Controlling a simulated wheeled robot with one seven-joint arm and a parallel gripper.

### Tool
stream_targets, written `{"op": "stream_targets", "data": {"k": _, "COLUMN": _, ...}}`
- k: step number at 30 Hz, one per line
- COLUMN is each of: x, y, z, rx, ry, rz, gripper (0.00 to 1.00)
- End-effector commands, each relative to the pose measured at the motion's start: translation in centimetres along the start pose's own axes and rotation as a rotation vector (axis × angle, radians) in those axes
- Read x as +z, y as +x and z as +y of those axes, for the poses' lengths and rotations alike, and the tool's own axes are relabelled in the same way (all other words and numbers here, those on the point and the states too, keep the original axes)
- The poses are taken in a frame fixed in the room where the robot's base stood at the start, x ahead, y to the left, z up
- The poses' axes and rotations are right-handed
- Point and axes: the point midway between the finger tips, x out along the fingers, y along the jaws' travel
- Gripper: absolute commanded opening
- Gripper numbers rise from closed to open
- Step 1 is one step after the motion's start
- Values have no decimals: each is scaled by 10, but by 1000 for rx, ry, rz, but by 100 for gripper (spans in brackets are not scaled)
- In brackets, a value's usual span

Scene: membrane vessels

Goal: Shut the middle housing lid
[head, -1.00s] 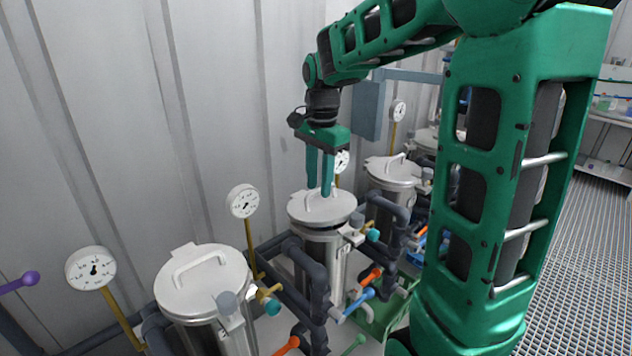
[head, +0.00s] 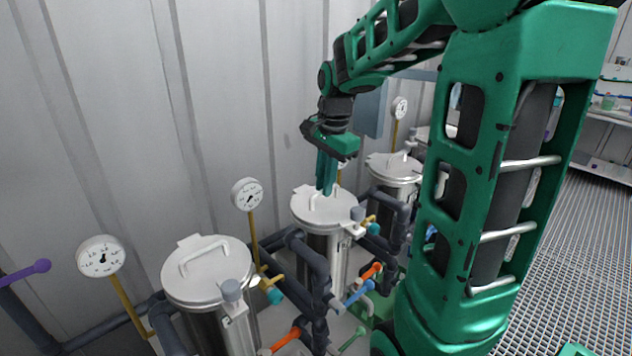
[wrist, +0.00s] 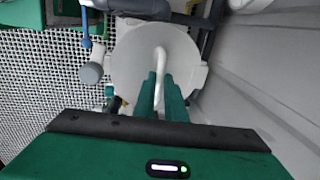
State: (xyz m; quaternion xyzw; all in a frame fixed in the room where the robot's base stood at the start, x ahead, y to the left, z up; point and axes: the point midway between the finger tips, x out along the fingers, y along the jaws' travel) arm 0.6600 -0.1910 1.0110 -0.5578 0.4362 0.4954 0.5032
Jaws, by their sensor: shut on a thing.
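The middle housing is a steel cylinder with a flat round lid (head: 335,213) in the head view. The lid looks level and sits on the rim, with no gap that I can see. The same lid (wrist: 130,62) shows from above in the wrist view, with its pale bar handle (wrist: 160,62) running up from between my fingers. My gripper (head: 325,192) reaches down to the lid from above, its green fingers shut on the handle. The fingers hide part of the handle.
A nearer housing with a shut lid (head: 208,275) stands at front left, and a farther one (head: 393,168) at back right. Pressure gauges (head: 247,194) rise on yellow stems. Dark pipes and coloured valve handles (head: 358,292) crowd the front. A ribbed wall stands close behind.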

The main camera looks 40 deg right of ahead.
Motion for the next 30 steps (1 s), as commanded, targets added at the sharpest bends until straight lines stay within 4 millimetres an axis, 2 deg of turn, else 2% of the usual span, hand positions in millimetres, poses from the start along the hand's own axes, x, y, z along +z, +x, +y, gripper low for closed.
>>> {"op": "stream_targets", "data": {"k": 4, "x": 0, "y": 2, "z": 4, "rx": 11, "ry": 4, "rz": -3, "gripper": 0}}
{"op": "stream_targets", "data": {"k": 5, "x": 0, "y": 3, "z": 4, "rx": 11, "ry": 4, "rz": -4, "gripper": 18}}
{"op": "stream_targets", "data": {"k": 6, "x": 0, "y": 2, "z": 4, "rx": 11, "ry": 4, "rz": -4, "gripper": 27}}
{"op": "stream_targets", "data": {"k": 7, "x": 0, "y": 2, "z": 4, "rx": 11, "ry": 4, "rz": -3, "gripper": 29}}
{"op": "stream_targets", "data": {"k": 15, "x": 0, "y": 1, "z": 3, "rx": 8, "ry": 2, "rz": -3, "gripper": 29}}
{"op": "stream_targets", "data": {"k": 19, "x": 0, "y": -6, "z": 2, "rx": 8, "ry": 2, "rz": -2, "gripper": 29}}
{"op": "stream_targets", "data": {"k": 23, "x": 0, "y": -26, "z": 1, "rx": 4, "ry": 1, "rz": -1, "gripper": 29}}
{"op": "stream_targets", "data": {"k": 30, "x": 0, "y": -71, "z": 0, "rx": 6, "ry": 2, "rz": -2, "gripper": 29}}
